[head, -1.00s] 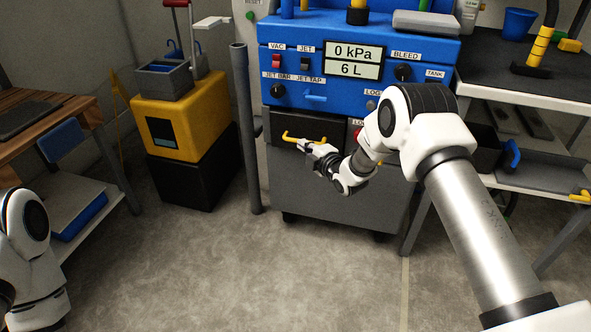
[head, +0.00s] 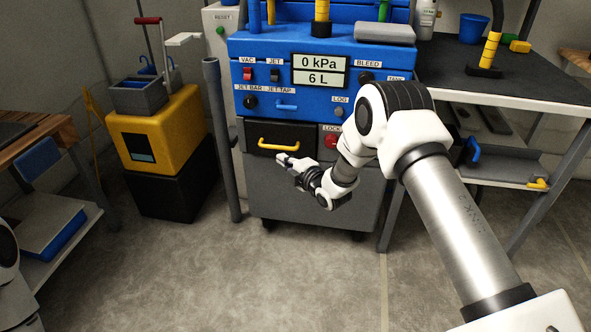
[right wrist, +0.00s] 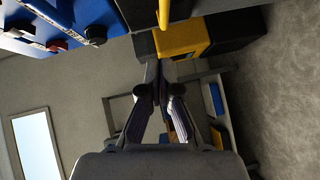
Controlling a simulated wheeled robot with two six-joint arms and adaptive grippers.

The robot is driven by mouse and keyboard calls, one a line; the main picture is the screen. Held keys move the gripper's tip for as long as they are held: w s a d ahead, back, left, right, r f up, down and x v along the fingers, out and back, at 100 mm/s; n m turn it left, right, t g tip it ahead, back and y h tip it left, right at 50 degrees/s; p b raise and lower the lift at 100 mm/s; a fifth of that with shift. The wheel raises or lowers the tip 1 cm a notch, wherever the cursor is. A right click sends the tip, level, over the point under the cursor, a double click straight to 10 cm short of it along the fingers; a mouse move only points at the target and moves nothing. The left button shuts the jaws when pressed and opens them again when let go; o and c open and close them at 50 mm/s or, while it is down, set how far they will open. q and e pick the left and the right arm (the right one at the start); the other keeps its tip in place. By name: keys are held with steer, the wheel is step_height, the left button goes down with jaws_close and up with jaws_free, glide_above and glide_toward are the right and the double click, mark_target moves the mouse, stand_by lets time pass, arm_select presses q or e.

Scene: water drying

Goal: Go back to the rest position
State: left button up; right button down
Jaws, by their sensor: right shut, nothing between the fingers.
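My right gripper (head: 284,160) is shut and empty in the head view. It hangs in front of the dark drawer with the yellow handle (head: 278,147) on the blue machine (head: 300,90), a little below that handle. Whether it touches the drawer front cannot be told. In the right wrist view the right gripper's fingers (right wrist: 152,68) meet at their tips with nothing between them. My left gripper is out of view; only a white piece of my left arm shows at the left edge of the head view.
A yellow unit (head: 160,130) on a black base stands left of the machine, with a grey pole (head: 220,140) between them. A dark-topped bench (head: 500,80) stands at the right, a wooden table (head: 40,140) at the left. The floor (head: 200,270) in front is clear.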

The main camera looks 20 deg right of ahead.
steer(key=s+a+f+m+g+h+p, duration=0.15)
steer(key=s+f+g, duration=0.25)
steer(key=s+f, duration=0.7)
steer(key=s+a+f+m+g, duration=0.35)
steer(key=s+f, duration=0.35)
steer(key=s, duration=0.8)
steer(key=s+d+f+m+g+h, duration=0.15)
steer(key=s+m+g, duration=0.25)
steer(key=s+m, duration=0.55)
steer(key=s+d+f+m+g+h, duration=0.15)
steer(key=s+m+g, duration=0.35)
steer(key=s, duration=0.9)
arm_select(q)
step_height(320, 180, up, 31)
steer(key=p, duration=2.9)
arm_select(e)
step_height(320, 180, up, 29)
steer(key=shift+r+y, duration=0.15)
steer(key=shift+y, duration=0.3)
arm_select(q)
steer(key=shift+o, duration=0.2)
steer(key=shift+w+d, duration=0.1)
arm_select(e)
steer(key=shift+t, duration=0.25)
